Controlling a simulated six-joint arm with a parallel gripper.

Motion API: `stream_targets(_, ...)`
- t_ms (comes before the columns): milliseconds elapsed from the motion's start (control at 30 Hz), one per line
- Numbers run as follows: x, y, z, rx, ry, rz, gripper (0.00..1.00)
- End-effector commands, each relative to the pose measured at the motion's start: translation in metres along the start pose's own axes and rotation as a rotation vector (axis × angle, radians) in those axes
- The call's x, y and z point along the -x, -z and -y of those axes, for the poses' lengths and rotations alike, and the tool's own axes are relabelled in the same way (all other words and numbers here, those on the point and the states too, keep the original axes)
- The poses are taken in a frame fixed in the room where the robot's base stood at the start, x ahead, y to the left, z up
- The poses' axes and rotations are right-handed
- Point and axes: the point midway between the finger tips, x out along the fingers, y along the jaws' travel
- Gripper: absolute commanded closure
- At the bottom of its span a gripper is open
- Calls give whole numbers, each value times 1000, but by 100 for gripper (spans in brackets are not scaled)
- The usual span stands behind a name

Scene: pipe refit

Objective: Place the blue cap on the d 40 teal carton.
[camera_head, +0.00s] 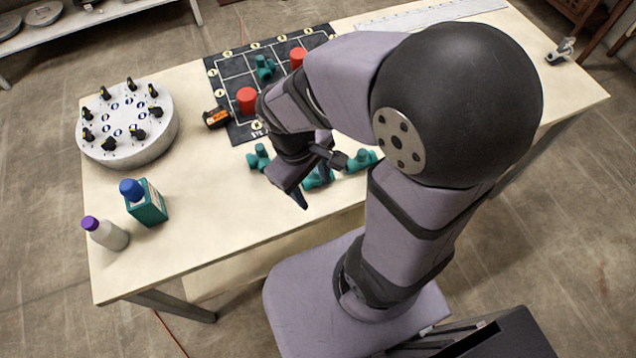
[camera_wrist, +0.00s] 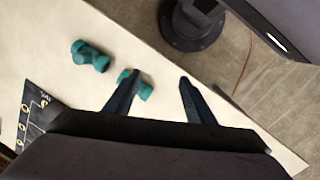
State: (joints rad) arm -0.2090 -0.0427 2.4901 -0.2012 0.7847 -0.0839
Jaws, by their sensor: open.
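The teal carton (camera_head: 150,208) stands at the left front of the table in the head view. The blue cap (camera_head: 131,189) shows at the carton's top, at its left end, and looks to rest on it. I cannot tell how firmly it sits. My gripper (camera_head: 301,197) is well to the right of the carton, above the table's front part near teal pipe fittings. In the wrist view my gripper (camera_wrist: 158,77) is open, with its two fingers apart and nothing held. Carton and cap are out of the wrist view.
Teal fittings (camera_wrist: 90,56) lie near my gripper. A black grid board (camera_head: 233,72) holds red cylinders. Bare table lies between gripper and carton.

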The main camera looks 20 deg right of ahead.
Motion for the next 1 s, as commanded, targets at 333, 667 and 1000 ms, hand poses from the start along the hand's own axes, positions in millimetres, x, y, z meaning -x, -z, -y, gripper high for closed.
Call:
stream_targets(333, 1, -10, -9, -432, 139, -82, 50)
stream_targets(667, 2, -10, -9, -439, 141, -83, 50)
stream_targets(1000, 16, -12, -10, -438, 141, -83, 50)
